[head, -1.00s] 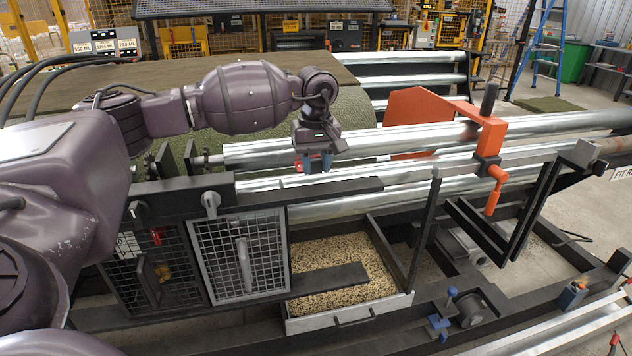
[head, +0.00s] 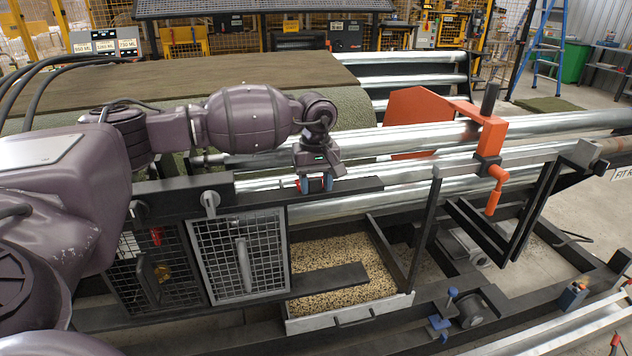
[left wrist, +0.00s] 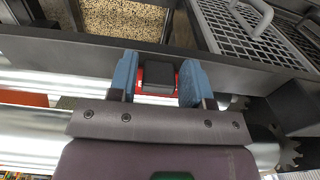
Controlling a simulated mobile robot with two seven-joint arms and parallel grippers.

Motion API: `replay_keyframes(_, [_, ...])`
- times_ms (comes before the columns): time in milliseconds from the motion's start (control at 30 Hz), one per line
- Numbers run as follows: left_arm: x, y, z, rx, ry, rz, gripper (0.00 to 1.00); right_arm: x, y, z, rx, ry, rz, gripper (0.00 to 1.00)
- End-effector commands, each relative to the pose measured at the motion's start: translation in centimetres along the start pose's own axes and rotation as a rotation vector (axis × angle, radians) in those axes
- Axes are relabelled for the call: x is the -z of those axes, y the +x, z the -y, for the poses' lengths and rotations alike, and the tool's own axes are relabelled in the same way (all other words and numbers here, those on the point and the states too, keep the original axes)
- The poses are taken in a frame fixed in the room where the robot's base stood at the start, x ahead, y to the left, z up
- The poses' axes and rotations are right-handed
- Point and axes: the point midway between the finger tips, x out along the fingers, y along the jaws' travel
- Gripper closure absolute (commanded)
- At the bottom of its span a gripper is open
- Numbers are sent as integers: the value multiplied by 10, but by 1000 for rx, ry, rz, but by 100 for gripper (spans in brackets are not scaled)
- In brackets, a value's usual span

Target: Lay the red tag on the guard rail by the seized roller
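The red tag (left wrist: 141,76), with a black block on top, lies between the blue fingertips of my left gripper (left wrist: 158,80) in the left wrist view. A narrow strip of red shows between the block and each finger, so the fingers stand apart around the block. In the head view my left gripper (head: 315,184) is down at the dark guard rail (head: 355,187), and a bit of red shows beside its fingers. The tag appears to rest on the rail; its underside is hidden. Shiny rollers (head: 420,137) run behind the rail. My right gripper is not in view.
A mesh guard door (head: 240,255) hangs below the rail. A tray of grain-like material (head: 345,270) sits under the frame. An orange bracket (head: 487,140) crosses the rollers on the right. Green turf (head: 355,108) lies behind my left arm.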

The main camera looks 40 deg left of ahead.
Motion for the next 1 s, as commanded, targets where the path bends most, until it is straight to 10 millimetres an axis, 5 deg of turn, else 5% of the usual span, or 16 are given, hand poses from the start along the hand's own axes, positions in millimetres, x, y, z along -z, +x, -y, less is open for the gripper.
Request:
replay_keyframes(467, [0, -8, 0, -2, 0, -2, 41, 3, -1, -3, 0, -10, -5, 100])
replay_keyframes(1000, [0, -101, 0, -2, 0, -3, 41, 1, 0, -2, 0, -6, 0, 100])
